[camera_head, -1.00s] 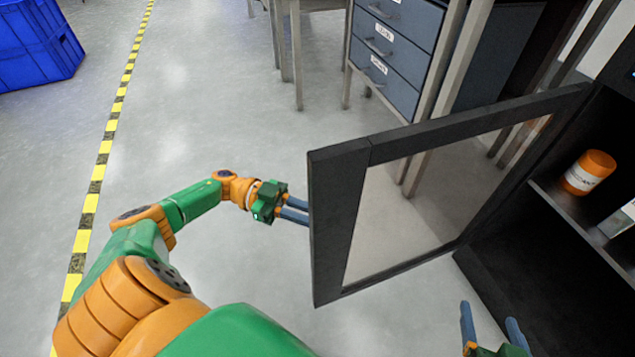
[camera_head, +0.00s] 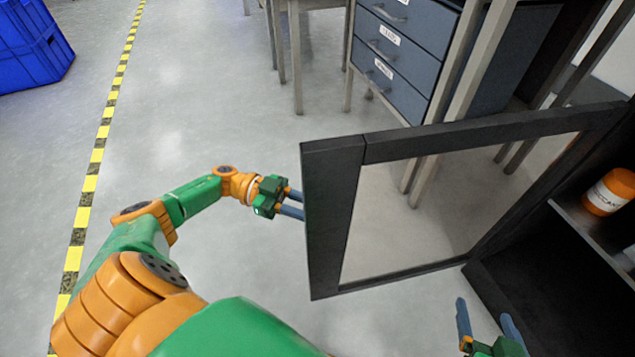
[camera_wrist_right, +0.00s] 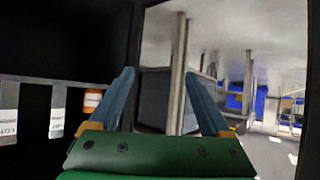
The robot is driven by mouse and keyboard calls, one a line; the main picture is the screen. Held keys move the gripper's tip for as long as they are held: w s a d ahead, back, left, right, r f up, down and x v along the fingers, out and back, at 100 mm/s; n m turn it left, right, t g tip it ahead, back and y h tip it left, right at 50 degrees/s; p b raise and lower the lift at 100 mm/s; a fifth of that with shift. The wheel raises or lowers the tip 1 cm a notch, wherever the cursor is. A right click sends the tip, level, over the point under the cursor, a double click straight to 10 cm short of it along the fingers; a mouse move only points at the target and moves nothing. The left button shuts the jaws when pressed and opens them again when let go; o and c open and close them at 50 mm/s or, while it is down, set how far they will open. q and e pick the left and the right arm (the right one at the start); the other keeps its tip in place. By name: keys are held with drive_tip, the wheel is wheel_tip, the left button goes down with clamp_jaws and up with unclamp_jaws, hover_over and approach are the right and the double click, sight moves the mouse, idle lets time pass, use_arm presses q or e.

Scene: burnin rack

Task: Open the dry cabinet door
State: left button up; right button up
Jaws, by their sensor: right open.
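The dry cabinet door (camera_head: 335,220), a dark frame with a clear pane, stands swung out wide from the dark cabinet (camera_head: 540,265) at the right of the head view. My left gripper (camera_head: 296,204) is at the door's free edge; its fingertips reach the edge or pass behind it, so I cannot tell contact or jaw state. My right gripper (camera_head: 487,318) is open and empty, in front of the cabinet opening. In the right wrist view its two fingers (camera_wrist_right: 160,100) are spread, with the cabinet's dark interior to the left and the door's pane ahead.
An orange-capped bottle (camera_head: 609,192) stands on the cabinet shelf (camera_head: 590,228). A blue-grey drawer unit (camera_head: 405,50) and bench legs stand behind the door. A blue crate (camera_head: 32,45) is at the far left. The floor left of the door is clear, with a yellow-black tape line (camera_head: 98,155).

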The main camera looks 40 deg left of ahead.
use_arm(q)
drive_tip(key=shift+o, duration=0.9)
drive_tip(key=shift+a, duration=0.1)
drive_tip(key=b+v, duration=0.3)
drive_tip(key=v, duration=0.3)
drive_tip(key=shift+a, duration=0.35)
use_arm(e)
drive_tip(key=w+a+r+t+y, duration=0.1)
drive_tip(key=r+t+y, duration=0.1)
drive_tip(key=r+t, duration=0.3)
drive_tip(key=a+r+n+t+y, duration=0.1)
drive_tip(key=r+t, duration=0.5)
drive_tip(key=r, duration=0.8)
drive_tip(key=shift+w+a+y, duration=0.35)
drive_tip(key=shift+a+y, duration=0.15)
drive_tip(key=shift+y, duration=0.1)
use_arm(q)
drive_tip(key=shift+s, duration=0.15)
